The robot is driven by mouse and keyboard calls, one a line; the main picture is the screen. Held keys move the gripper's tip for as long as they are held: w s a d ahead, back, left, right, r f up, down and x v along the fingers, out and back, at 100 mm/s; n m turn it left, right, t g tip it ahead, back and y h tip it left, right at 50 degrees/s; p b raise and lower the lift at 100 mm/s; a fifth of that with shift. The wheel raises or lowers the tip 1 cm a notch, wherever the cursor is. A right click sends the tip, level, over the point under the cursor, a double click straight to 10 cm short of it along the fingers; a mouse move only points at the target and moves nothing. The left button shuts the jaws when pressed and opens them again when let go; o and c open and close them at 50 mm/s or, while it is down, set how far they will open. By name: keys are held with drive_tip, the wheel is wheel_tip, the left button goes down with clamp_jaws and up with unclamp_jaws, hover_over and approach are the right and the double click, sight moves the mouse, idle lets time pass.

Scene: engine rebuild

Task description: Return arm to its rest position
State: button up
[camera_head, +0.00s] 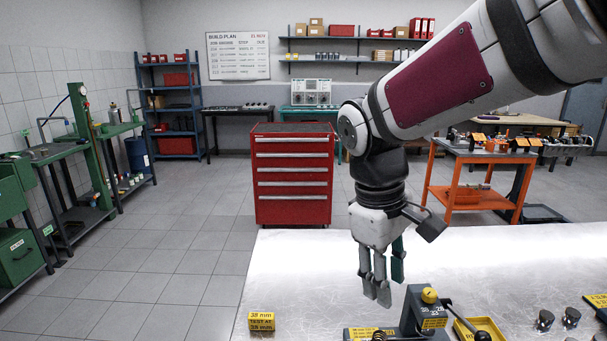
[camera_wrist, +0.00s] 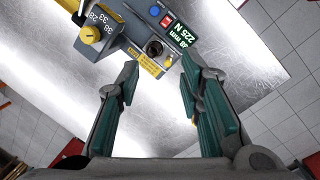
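My gripper (camera_head: 378,285) hangs pointing down above the metal worktable (camera_head: 310,265), at the end of my raised and bent arm. In the wrist view my gripper (camera_wrist: 165,75) has its two green-padded fingers spread wide apart, with nothing between them. A grey tester (camera_head: 412,312) with a yellow knob stands on the table, right of and nearer than my gripper. The tester also shows in the wrist view (camera_wrist: 118,40), beyond the fingertips, with a display reading 38 mm and 225 N. My gripper appears apart from it.
A yellow label block (camera_head: 261,322) stands at the table's front left. A yellow tray (camera_head: 486,331) and small metal cylinders (camera_head: 545,320) lie right of the tester. A red drawer cabinet (camera_head: 293,180) and an orange cart (camera_head: 480,172) stand behind. The table's left middle is bare.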

drive_tip(key=s+d+r+m+t+y, duration=0.1)
drive_tip(key=s+d+m+t, duration=0.1)
drive_tip(key=s, duration=0.5)
drive_tip(key=s+d+r+m+t+y, duration=0.1)
drive_tip(key=s+d+m+t, duration=0.1)
drive_tip(key=s+d+m, duration=0.2)
drive_tip(key=s+m, duration=0.2)
drive_tip(key=s, duration=0.1)
drive_tip(key=shift+s+d+r+t, duration=0.2)
drive_tip(key=shift+d+r+t, duration=0.05)
drive_tip(key=shift+r+t, duration=0.15)
